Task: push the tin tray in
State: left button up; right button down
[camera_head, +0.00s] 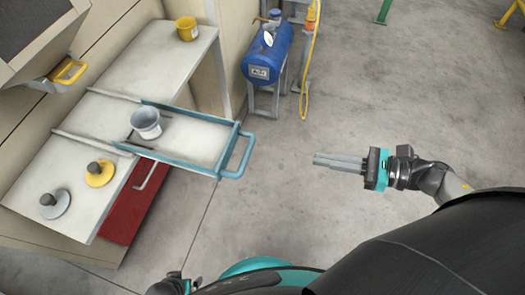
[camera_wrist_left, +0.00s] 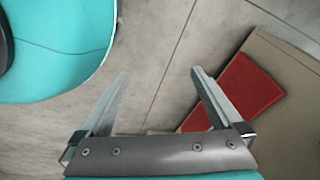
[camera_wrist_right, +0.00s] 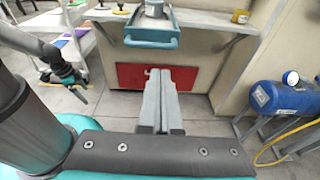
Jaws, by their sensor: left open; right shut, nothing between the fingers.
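The tin tray (camera_head: 195,145) has a blue rim and a handle, and sticks out from the white counter in the head view. A grey tin (camera_head: 146,123) stands in it. In the right wrist view the tray's blue front (camera_wrist_right: 152,42) shows ahead of the fingers. My right gripper (camera_head: 316,160) is shut and empty, to the right of the tray handle with a gap of bare floor between in the picture. My left gripper (camera_wrist_left: 160,74) is open and empty in the left wrist view, which does not show the tray.
A red drawer front (camera_head: 128,203) with a handle is below the tray. A blue tank (camera_head: 268,55) on a stand with a yellow hose is to the right of the counter. The floor around my right gripper is clear.

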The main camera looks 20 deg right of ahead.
pick_arm(q)
jog(key=w+d+r+b, duration=0.2)
jog(key=r, duration=0.1)
jog(key=shift+w, duration=0.25)
pick_arm(e)
jog(key=x, duration=1.4)
jog(key=shift+s, duration=0.15)
jog(key=shift+a, duration=0.1)
send_near(167, 128)
jog(key=x, duration=0.4)
jog(key=shift+w+a+f, duration=0.15)
jog(key=shift+w+a, duration=0.05)
jog(key=shift+w, duration=0.1)
jog(key=shift+w+a, duration=0.2)
jog(key=shift+a, duration=0.2)
pick_arm(q)
jog(key=shift+s+d+r, duration=0.2)
jog(key=shift+d+r, duration=0.05)
pick_arm(e)
jog(key=shift+a, duration=0.1)
pick_arm(q)
jog(key=shift+w, duration=0.15)
pick_arm(e)
jog(key=shift+w, duration=0.1)
